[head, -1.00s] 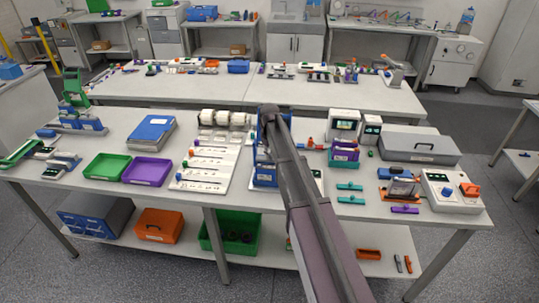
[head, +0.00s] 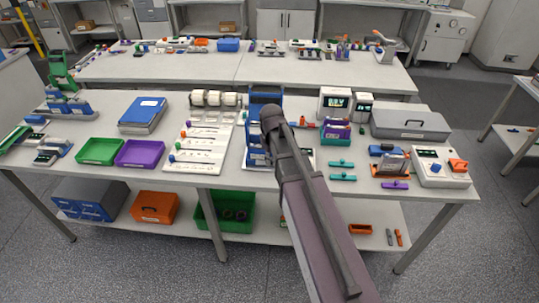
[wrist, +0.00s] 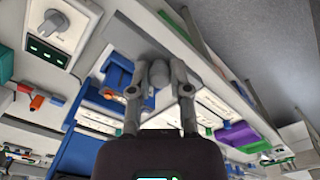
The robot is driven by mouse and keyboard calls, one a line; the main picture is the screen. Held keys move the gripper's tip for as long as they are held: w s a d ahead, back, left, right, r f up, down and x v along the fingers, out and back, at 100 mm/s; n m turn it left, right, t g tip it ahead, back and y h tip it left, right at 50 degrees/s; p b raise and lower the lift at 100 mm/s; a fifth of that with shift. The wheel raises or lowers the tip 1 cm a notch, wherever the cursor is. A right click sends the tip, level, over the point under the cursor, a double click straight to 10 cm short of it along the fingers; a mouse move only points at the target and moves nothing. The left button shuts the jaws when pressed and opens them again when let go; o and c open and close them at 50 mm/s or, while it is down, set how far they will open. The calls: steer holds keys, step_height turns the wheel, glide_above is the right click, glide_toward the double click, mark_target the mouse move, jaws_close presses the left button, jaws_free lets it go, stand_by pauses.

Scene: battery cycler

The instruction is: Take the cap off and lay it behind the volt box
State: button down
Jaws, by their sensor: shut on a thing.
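In the wrist view my gripper (wrist: 159,74) has its two fingers closed on a small grey rounded piece (wrist: 158,73), which looks like the cap. Whether the piece is free of what it sat on cannot be told. In the head view my arm hides the gripper and the piece, in front of a blue stand (head: 262,96). Two white boxes with lit displays, a larger one (head: 334,103) and a smaller one (head: 362,106), stand right of the stand. Which is the volt box is unclear. A white box with a knob and display (wrist: 54,34) shows in the wrist view.
A grey case (head: 410,125) stands right of the display boxes. A purple holder (head: 337,133) and teal pieces (head: 342,164) lie in front. A rack with white rolls (head: 215,99) and a white board (head: 198,150) are left of the stand.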

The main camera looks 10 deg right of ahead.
mark_target(271, 166)
steer(key=shift+f, duration=0.1)
stand_by(0.6)
step_height(271, 166, down, 3)
steer(key=b, duration=0.3)
steer(key=shift+f, duration=0.1)
steer(key=shift+a, duration=0.1)
stand_by(0.4)
